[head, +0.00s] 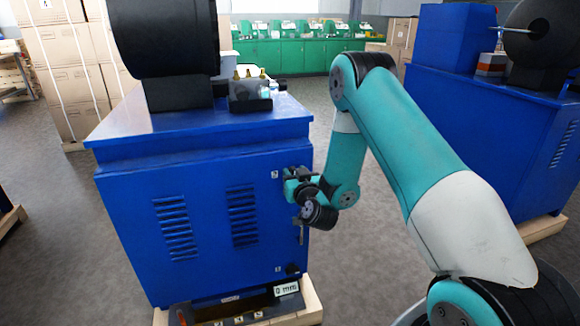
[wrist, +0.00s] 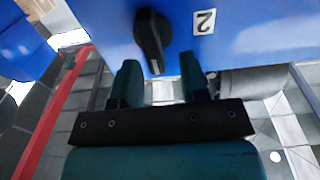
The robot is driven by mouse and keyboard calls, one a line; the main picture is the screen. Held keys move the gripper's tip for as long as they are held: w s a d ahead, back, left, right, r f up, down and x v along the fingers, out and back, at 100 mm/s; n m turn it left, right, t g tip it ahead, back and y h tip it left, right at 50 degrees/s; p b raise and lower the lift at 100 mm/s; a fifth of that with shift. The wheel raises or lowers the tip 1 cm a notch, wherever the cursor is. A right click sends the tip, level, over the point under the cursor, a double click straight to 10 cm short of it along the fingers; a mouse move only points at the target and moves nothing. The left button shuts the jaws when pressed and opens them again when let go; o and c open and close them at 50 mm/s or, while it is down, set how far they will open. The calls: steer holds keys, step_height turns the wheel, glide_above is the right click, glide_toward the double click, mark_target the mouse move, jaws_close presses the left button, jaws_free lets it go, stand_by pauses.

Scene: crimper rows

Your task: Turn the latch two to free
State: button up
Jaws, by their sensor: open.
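Latch two is a black knob (wrist: 151,38) on the blue cabinet face, next to a white label marked 2 (wrist: 204,22) in the wrist view. Its long handle points down in that view, leaning slightly right, with a pale mark at the tip. My gripper (wrist: 159,76) is open, with its teal fingers apart just below the knob, the handle's tip lying towards the gap between them. Nothing is held. In the head view my gripper (head: 291,183) is at the upper right of the cabinet front (head: 205,215) and hides the knob there.
A second black knob (head: 292,270) sits low on the same cabinet front. A slim vertical handle (head: 300,233) is between them near the right edge. Another blue cabinet (head: 485,135) stands to the right. Grey floor (head: 355,240) is open between the cabinets.

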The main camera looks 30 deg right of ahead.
steer(key=shift+w+d, duration=0.25)
steer(key=shift+w, duration=0.45)
steer(key=shift+d, duration=0.1)
jaws_close()
steer(key=shift+s+d+m, duration=0.1)
steer(key=shift+m, duration=0.3)
steer(key=shift+s+d+f+m+b, duration=0.1)
steer(key=shift+d+f+m+b, duration=0.25)
steer(key=shift+m+b, duration=1.8)
steer(key=shift+s+d+f+m+b, duration=0.1)
steer(key=shift+d+f+m+b, duration=0.4)
steer(key=shift+m, duration=3.1)
steer(key=shift+s+d+f+m+b, duration=0.1)
steer(key=shift+f+m+b, duration=0.15)
steer(key=shift+m+b, duration=1.95)
steer(key=shift+m+p, duration=0.6)
steer(key=shift+m, duration=0.25)
